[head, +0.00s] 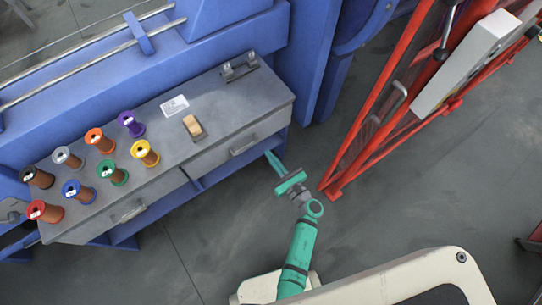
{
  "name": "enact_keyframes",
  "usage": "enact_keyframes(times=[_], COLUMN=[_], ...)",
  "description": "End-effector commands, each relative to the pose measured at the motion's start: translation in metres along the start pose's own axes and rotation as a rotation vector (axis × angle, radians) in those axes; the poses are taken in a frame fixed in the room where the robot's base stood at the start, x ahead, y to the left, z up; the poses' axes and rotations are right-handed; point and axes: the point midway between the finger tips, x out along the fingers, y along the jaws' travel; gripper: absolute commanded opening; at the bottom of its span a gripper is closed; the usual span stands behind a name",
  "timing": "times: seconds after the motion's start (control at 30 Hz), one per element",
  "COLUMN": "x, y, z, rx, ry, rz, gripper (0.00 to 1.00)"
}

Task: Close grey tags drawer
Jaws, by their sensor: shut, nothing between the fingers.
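The grey bench has two grey drawers along its front. The right drawer (262,138) has a bar handle, and the left drawer (112,222) has a similar one. No readable label shows which is the tags drawer, and I cannot tell clearly whether either stands slightly out. My green gripper (270,156) is shut and empty. Its fingers point toward the front of the right drawer, just right of its handle. Contact between the fingertips and the drawer cannot be made out from this angle.
Several coloured spools (108,172) stand on the bench's left half. A small tan block (192,124) and a white card (174,105) lie farther right. A red mesh guard frame (350,165) stands right of my gripper. Floor before the bench is clear.

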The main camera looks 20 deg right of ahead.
Motion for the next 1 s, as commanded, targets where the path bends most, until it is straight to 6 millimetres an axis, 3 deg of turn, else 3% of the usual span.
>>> enact_keyframes(times=[0.2, 0.5, 0.7, 1.0], x=[0.043, 0.091, 0.106, 0.109], y=[0.000, 0.000, 0.000, 0.000], z=[0.001, 0.002, 0.001, 0.001], rx=[0.000, 0.001, 0.002, 0.002], ry=[-0.002, -0.002, -0.002, -0.001], rz=[0.001, 0.001, -0.001, 0.000], gripper=[0.00, 0.00, 0.00, 0.00])
